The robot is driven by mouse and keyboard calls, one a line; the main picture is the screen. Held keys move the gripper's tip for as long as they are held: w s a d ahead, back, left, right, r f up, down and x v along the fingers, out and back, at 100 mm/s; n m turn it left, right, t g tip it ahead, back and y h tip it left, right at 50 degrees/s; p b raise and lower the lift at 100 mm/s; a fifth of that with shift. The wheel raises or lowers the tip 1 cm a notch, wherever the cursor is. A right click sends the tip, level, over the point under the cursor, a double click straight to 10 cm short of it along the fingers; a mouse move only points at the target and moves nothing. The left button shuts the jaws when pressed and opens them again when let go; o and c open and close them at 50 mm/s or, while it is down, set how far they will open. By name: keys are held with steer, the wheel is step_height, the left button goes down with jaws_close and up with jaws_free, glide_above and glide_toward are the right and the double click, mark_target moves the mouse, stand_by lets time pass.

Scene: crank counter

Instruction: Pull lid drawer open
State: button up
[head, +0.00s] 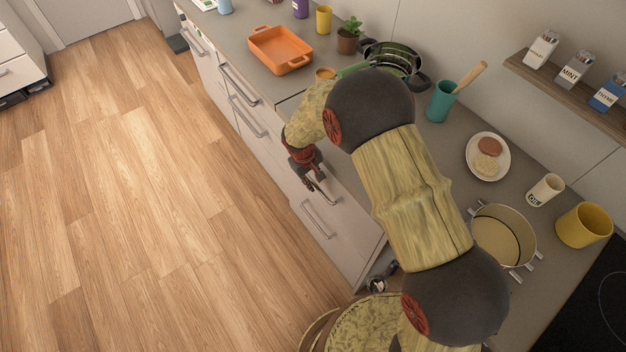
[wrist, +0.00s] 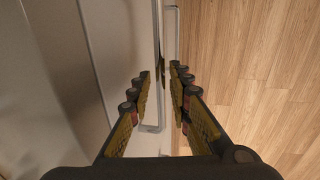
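The pale drawer front (head: 343,207) with a metal bar handle (head: 330,187) is below the counter in the head view. No label shows which drawer is the lid drawer. My gripper (head: 312,184) is at this upper handle, pointing down. In the wrist view my gripper (wrist: 162,88) has its two fingers apart, one on each side of the handle bar (wrist: 160,105). A gap shows between the fingers and the bar; I cannot tell whether either touches it. The drawer looks shut.
Another bar handle (head: 319,219) is on the front below. The counter (head: 455,150) holds an orange dish (head: 281,50), a teal cup (head: 442,102), a plate (head: 500,170) and a pot (head: 503,237). The wooden floor (head: 150,200) before the drawers is clear.

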jaws_close()
stand_by(0.6)
